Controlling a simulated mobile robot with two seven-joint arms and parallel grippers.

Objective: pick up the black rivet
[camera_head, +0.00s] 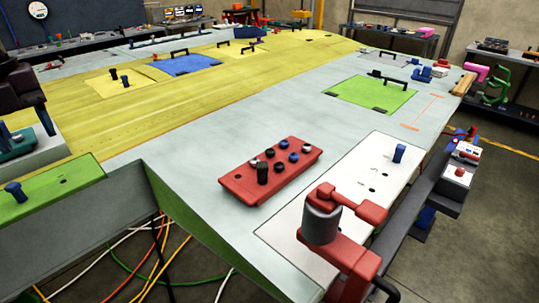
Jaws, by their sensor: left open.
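A red block (238,184) lies on the grey wing surface near the middle of the view. A black rivet (263,173) stands upright in its near-left part, taller than the dark and blue heads around it. My left gripper (30,118) is at the left edge, partly cut off by the frame. It is open, with no object seen between its fingers, and well apart from the red block. My right gripper is not seen.
A red and dark grey clamp-like device (322,222) stands right of the red block. A blue peg (399,153) stands on the white panel (374,160). Grey surface behind the block is clear.

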